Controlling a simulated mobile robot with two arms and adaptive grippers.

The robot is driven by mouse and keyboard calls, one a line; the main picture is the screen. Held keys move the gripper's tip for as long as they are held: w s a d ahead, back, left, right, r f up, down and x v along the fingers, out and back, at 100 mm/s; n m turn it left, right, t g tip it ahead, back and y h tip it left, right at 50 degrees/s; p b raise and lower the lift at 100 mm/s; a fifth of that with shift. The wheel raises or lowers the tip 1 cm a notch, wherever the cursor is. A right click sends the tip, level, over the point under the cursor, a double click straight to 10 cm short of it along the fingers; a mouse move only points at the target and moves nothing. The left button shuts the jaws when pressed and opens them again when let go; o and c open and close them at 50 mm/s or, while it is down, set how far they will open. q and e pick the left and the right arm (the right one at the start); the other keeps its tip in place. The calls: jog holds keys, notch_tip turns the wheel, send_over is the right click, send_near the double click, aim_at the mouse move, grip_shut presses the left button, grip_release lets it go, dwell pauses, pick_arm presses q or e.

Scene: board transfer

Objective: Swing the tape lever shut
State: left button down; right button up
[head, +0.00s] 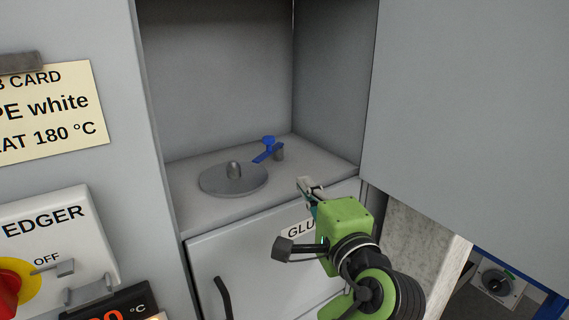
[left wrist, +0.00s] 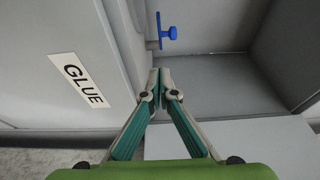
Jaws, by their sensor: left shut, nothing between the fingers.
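The tape lever (head: 266,154) is a blue bar with a blue knob, joined to a short grey post inside the open cabinet compartment. It also shows in the left wrist view (left wrist: 167,33), beyond the fingertips. The bar points to the front left from the post, beside a round grey disc (head: 233,181) with a central stub. My left gripper (head: 307,184) is at the front right edge of the compartment floor, short of the lever and not touching it. Its fingertips (left wrist: 160,74) meet and hold nothing. My right gripper is out of view.
A large grey door panel (head: 470,110) stands open at the right. Below the compartment is a panel labelled GLUE (left wrist: 80,80) with a dark handle (head: 223,296). The compartment floor (head: 315,165) is clear right of the post. An EDGER control box (head: 55,225) is at the left.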

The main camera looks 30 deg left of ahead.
aim_at(270, 154)
pick_arm(q)
jog(key=x, duration=0.1)
jog(key=p+x, duration=0.1)
jog(key=x, duration=0.1)
jog(key=p+x, duration=0.1)
jog(key=x, duration=0.1)
jog(key=shift+w+a+r, duration=0.1)
jog(key=shift+a+r, duration=0.05)
jog(key=shift+r, duration=0.25)
jog(key=p+x, duration=0.1)
jog(key=x, duration=0.3)
jog(key=shift+f+p, duration=0.15)
jog(key=shift+p, duration=0.15)
jog(key=shift+a+p, duration=0.6)
jog(key=shift+a, duration=1.1)
jog(key=shift+a+f, duration=0.15)
jog(key=shift+f, duration=0.05)
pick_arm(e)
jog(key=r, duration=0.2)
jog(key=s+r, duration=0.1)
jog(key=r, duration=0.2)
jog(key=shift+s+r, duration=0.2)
